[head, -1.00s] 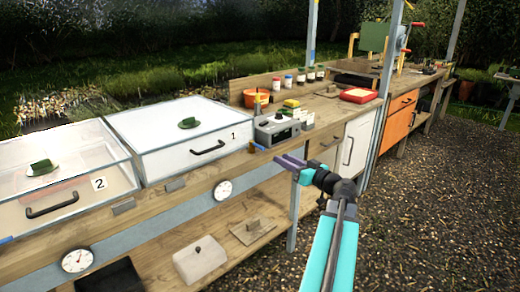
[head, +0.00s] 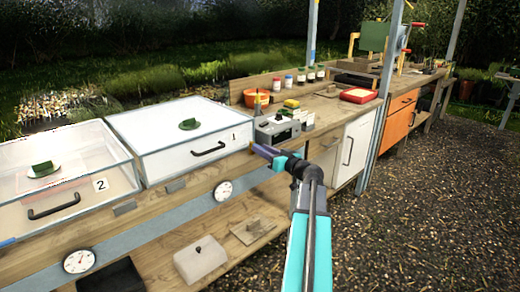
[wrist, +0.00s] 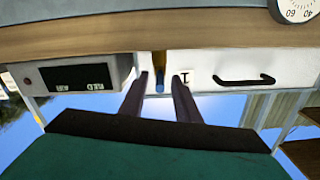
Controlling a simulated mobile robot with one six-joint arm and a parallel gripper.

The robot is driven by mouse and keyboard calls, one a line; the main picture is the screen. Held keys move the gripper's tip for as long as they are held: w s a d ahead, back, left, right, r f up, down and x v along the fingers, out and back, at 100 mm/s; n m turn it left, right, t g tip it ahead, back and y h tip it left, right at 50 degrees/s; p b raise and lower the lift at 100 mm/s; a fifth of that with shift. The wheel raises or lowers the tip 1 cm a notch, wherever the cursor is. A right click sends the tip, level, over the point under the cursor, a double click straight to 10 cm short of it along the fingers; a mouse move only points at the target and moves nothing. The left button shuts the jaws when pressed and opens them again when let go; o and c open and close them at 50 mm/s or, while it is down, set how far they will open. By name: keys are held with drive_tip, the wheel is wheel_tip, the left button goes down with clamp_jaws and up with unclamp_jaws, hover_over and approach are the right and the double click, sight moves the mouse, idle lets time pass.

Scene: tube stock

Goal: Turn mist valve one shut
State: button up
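In the head view my gripper (head: 264,152) is at the bench's front edge, below the control box (head: 277,130).
The clear box marked 1 (head: 212,135) has a black handle (wrist: 245,81). Box 2 (head: 120,172) stands to its left. A gauge (head: 223,190) is on the front rail. Pots, bottles and a red tray (head: 358,96) stand farther back. The gravel on the right is clear.

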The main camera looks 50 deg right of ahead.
drive_tip(key=shift+w, duration=0.75)
clamp_jaws()
